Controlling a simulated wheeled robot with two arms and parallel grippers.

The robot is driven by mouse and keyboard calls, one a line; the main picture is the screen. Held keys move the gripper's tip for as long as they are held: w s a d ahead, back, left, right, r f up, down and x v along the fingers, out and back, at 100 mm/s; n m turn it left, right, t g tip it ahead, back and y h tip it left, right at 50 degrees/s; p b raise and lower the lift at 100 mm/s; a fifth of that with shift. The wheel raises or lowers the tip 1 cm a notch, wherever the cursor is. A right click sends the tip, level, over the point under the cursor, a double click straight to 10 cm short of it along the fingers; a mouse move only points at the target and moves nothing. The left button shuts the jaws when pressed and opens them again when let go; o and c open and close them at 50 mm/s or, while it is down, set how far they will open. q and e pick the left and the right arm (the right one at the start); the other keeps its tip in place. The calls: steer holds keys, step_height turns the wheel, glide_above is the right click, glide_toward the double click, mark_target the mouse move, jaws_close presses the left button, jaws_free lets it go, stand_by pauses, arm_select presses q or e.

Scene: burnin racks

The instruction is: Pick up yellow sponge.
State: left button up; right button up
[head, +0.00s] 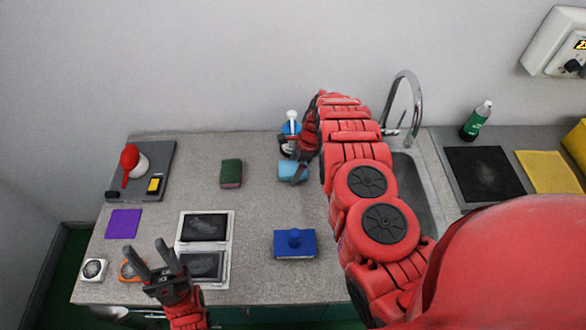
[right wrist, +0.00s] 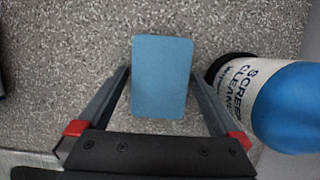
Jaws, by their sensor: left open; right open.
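No clearly identifiable yellow sponge shows. In the head view, a small yellow-and-black item (head: 154,185) lies on the dark grey tray at the far left, and a yellow piece (head: 575,145) is cut off at the right edge; I cannot tell if either is a sponge. My right gripper (right wrist: 160,75) is open, with its fingers on either side of a light blue block (right wrist: 162,90), apart from it. The block also shows in the head view (head: 291,170), partly covered by the gripper. My left gripper (head: 152,247) is open and empty above the front left of the counter.
A screen cleaner bottle (right wrist: 290,105) stands close right of my right gripper. The sink (head: 412,180) is right; a flat yellow cloth (head: 548,172) lies beyond.

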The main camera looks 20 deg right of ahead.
steer(key=shift+f+b, duration=0.2)
steer(key=shift+b, duration=0.1)
stand_by(0.4)
steer(key=c, duration=1.3)
steer(key=shift+r, duration=0.2)
